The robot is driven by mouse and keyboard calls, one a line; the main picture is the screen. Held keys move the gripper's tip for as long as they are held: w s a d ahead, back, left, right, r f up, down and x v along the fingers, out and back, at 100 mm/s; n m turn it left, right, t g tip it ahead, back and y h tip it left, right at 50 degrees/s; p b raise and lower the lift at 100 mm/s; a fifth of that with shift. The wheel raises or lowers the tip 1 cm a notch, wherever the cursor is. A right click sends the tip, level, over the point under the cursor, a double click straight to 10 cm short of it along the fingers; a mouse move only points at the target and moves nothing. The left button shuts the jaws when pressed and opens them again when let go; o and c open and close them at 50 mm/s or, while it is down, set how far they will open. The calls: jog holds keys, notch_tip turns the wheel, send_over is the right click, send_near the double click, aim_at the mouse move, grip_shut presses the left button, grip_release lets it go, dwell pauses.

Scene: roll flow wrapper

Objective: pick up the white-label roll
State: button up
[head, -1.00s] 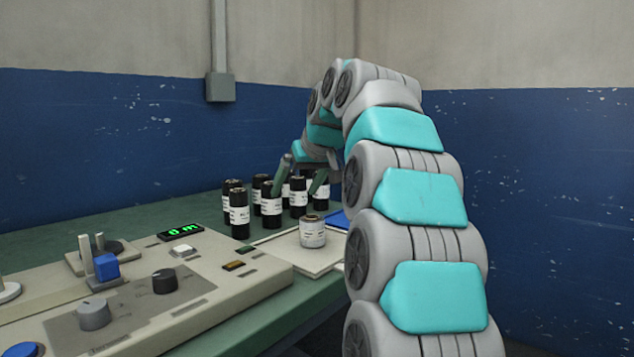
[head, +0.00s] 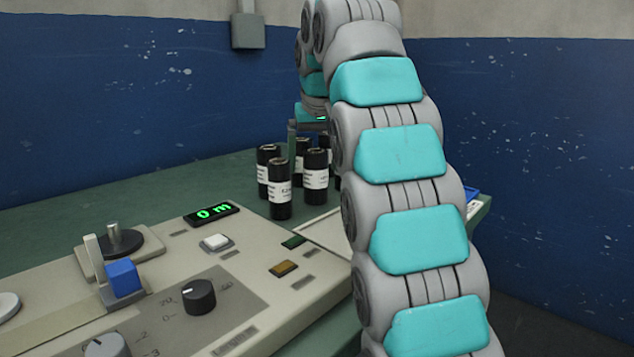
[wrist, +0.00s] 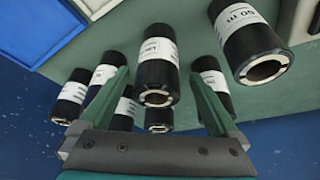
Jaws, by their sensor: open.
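Several black rolls with white labels stand grouped on the green table; in the head view one is in front (head: 280,190) and another is to its right (head: 316,178). Which one is meant by the label, I cannot tell. In the wrist view my gripper (wrist: 158,76) is open and empty. Its fingers point into the group, with one black roll (wrist: 157,68) showing between the fingertips; contact cannot be told. A larger-looking roll (wrist: 250,45) is at right, others at left (wrist: 72,97) and beside the right finger (wrist: 213,82). In the head view my arm hides most of the gripper.
A beige control panel (head: 180,270) with knobs, a blue block (head: 123,277) and a green "0 m" display (head: 212,213) fills the left front. A pale tray (head: 318,228) lies partly behind my arm. A blue bin (wrist: 48,28) shows in the wrist view's upper left.

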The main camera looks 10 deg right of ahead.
aim_at(314, 177)
jog(key=x, duration=0.1)
jog(key=b+x, duration=0.1)
jog(key=x, duration=0.1)
jog(key=shift+s+d, duration=0.2)
jog(key=shift+s, duration=0.1)
jog(key=shift+x, duration=0.9)
jog(key=shift+w, duration=0.1)
jog(key=shift+c, duration=0.4)
grip_shut()
